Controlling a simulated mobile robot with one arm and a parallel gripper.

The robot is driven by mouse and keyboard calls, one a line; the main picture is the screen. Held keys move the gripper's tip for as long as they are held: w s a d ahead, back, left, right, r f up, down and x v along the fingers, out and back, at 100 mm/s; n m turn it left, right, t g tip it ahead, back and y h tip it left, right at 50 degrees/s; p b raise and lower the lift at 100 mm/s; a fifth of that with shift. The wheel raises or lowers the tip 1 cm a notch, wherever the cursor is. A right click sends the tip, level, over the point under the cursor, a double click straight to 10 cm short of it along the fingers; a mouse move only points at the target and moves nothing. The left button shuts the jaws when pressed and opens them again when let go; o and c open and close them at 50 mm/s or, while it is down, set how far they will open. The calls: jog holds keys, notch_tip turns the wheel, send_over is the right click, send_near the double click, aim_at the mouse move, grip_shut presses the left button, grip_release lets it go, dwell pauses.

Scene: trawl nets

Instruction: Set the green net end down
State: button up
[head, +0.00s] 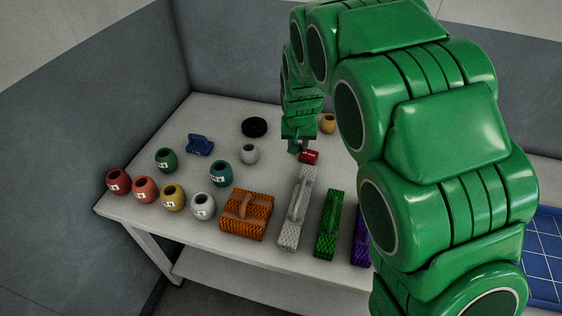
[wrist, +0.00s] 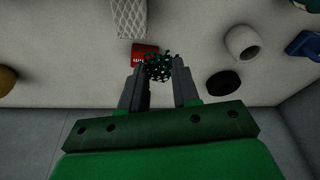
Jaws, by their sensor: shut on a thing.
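In the wrist view, the green net end (wrist: 158,67) is a small dark green mesh clump between the two grey fingers of my gripper (wrist: 159,75). The fingers are shut on it. In the head view, my gripper (head: 299,146) is over the back part of the table, close to a small red labelled thing (head: 309,157). I cannot make out the net end there. The red thing also shows just beyond the net end in the wrist view (wrist: 143,50). I cannot tell whether the net end touches it or the table.
The pale table (head: 220,116) holds several coloured pots along its left, a blue block (head: 200,145) and a black disc (head: 254,127). Orange (head: 246,222), white (head: 289,236), green (head: 326,240) and purple (head: 360,250) net bundles line the front. Bare table lies between the black disc and the blue block.

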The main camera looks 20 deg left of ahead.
aim_at(278, 165)
jog(key=s, duration=0.8)
jog(key=shift+s+a+n, duration=0.2)
jog(key=shift+s+n, duration=0.2)
jog(key=w+a+f, duration=0.1)
jog(key=w, duration=0.1)
jog(key=w+a+f, duration=0.2)
jog(key=w, duration=0.1)
jog(key=w+a+f, duration=0.1)
jog(key=w, duration=0.2)
jog(key=shift+a+f, duration=0.2)
jog(key=shift+a, duration=0.15)
jog(key=w+f, duration=0.1)
jog(key=w+a+f, duration=0.1)
jog(key=f, duration=0.2)
jog(key=shift+w+a, duration=0.25)
jog(key=shift+w, duration=0.15)
jog(key=shift+w+a+f, duration=0.3)
jog(key=shift+w+f, duration=0.25)
jog(key=shift+f, duration=1.75)
jog(key=o, duration=1)
